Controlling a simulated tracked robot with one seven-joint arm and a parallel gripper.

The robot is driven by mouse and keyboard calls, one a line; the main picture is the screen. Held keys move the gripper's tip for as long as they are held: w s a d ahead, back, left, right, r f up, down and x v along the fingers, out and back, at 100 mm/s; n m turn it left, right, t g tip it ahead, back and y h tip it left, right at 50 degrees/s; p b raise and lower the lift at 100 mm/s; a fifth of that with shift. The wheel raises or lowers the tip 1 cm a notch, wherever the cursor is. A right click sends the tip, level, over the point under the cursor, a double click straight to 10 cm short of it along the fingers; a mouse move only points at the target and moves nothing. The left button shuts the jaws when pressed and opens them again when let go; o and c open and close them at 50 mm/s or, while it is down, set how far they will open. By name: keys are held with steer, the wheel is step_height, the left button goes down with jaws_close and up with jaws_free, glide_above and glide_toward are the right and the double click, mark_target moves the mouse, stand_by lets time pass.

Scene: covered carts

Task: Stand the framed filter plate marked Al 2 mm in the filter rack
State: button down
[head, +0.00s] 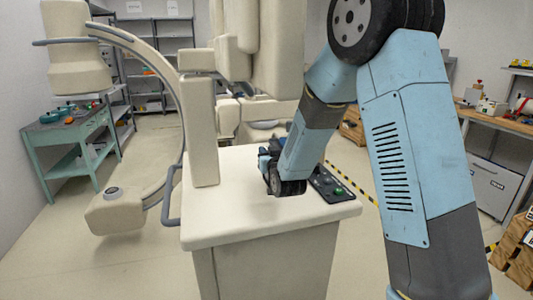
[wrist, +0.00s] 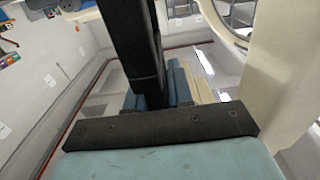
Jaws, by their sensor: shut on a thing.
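My gripper (head: 270,181) is at the end of my light blue arm, low over the white top of the covered cart (head: 230,225). It is beside the black control panel with a green button. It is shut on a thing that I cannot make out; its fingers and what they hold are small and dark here. In the wrist view, dark bars and a pale blue surface fill the middle and hide the fingertips. I cannot pick out the framed filter plate, its Al 2 mm marking or the filter rack in either view.
A cream upright column (head: 203,130) rises from the cart left of my gripper, with a grey handle (head: 170,195) at the cart's side. A curved cream arm (head: 150,60) stands further left. A green bench (head: 65,140) and a wooden bench (head: 500,118) flank the room.

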steer(key=c, duration=1)
jaws_free()
steer(key=shift+s, duration=0.3)
steer(key=v, duration=1.1)
steer(key=shift+s, duration=0.2)
steer(key=shift+d+r, duration=0.15)
steer(key=shift+d, duration=0.05)
